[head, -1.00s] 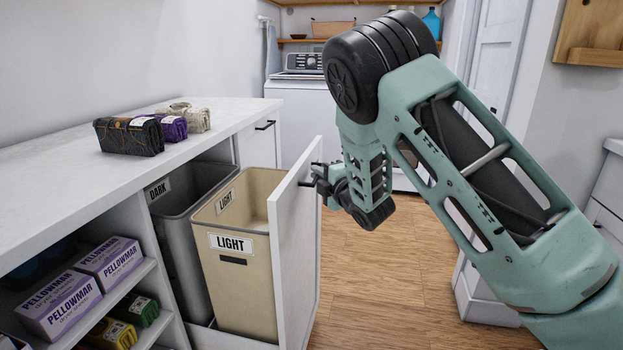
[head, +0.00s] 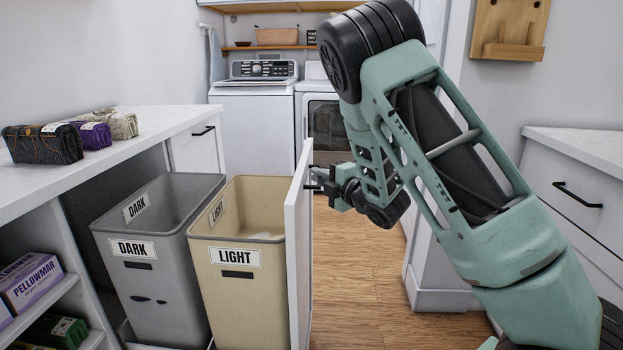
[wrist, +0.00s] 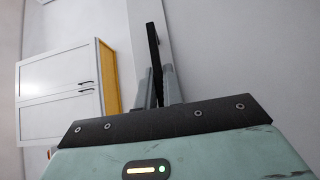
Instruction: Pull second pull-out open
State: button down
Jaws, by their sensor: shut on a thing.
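The pull-out stands out from the cabinet, with its white front panel (head: 299,250) seen nearly edge-on. It carries a grey DARK bin (head: 150,290) and a beige LIGHT bin (head: 238,295), both mostly clear of the counter. My gripper (head: 318,181) is at the panel's outer face, shut on its black bar handle (head: 311,168). In the wrist view my gripper's fingers (wrist: 158,88) close around the dark handle (wrist: 153,48) against the pale panel. The inside of the bins is only partly visible.
Shelves with boxes (head: 30,282) are at lower left. A washer (head: 253,125) and dryer (head: 322,120) stand behind. A drawer cabinet (head: 575,200) stands at right. Wooden floor (head: 350,285) is open beyond the panel.

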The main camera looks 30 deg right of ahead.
jog(key=shift+s+f, duration=0.1)
jog(key=c, duration=1.5)
grip_release()
jog(key=shift+s+d+p, duration=0.3)
jog(key=shift+s+p, duration=0.15)
jog(key=shift+s, duration=1.5)
jog(key=shift+s+d+p, duration=0.35)
jog(key=shift+s+p, duration=0.1)
jog(key=shift+s, duration=1.55)
jog(key=shift+s+d+p, duration=0.3)
jog(key=shift+s+p, duration=0.15)
jog(key=shift+s, duration=1.5)
